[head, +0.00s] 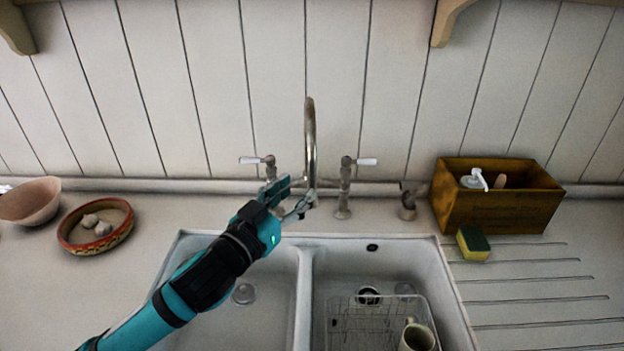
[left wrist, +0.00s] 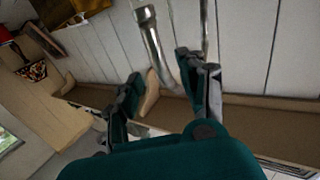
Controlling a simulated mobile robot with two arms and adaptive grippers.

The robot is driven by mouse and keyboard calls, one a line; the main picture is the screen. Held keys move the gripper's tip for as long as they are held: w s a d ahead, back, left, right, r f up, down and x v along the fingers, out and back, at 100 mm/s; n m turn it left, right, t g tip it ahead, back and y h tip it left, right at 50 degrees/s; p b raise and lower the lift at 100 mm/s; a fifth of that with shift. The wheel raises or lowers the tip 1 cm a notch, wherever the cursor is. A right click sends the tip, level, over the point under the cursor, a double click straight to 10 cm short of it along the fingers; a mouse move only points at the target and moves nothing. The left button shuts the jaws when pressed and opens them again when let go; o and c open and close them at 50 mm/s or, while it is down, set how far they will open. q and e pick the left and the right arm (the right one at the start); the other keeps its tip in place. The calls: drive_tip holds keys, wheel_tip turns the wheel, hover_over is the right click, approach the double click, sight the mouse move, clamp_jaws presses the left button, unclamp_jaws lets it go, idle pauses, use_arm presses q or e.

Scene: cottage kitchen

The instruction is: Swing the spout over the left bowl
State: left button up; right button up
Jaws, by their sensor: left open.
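The metal gooseneck spout (head: 310,135) rises behind the sink between two taps, and its arch is seen nearly edge-on, close to the line of the divider. The left bowl (head: 228,313) of the sink is empty, with its drain visible. My left gripper (head: 295,197) is open beside the lower part of the spout, on its left side. In the left wrist view the spout (left wrist: 153,42) shows as a metal tube between the directions of the two open fingers (left wrist: 160,92). I cannot tell whether a finger touches it. My right gripper is out of view.
The right bowl holds a wire rack (head: 345,318) and a mug (head: 417,337). White-handled taps (head: 268,165) (head: 346,180) flank the spout. A wooden box (head: 490,210) and a sponge (head: 473,243) stand right; a patterned dish (head: 75,246) and a pink bowl (head: 32,203) stand left.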

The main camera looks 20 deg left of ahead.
sight(309, 181)
use_arm(q)
drive_tip(key=p+x, duration=0.1)
drive_tip(key=x, duration=0.5)
drive_tip(key=shift+w, duration=0.3)
drive_tip(key=shift+r, duration=0.1)
clamp_jaws()
drive_tip(key=shift+w+f, duration=0.15)
drive_tip(key=shift+f, duration=0.1)
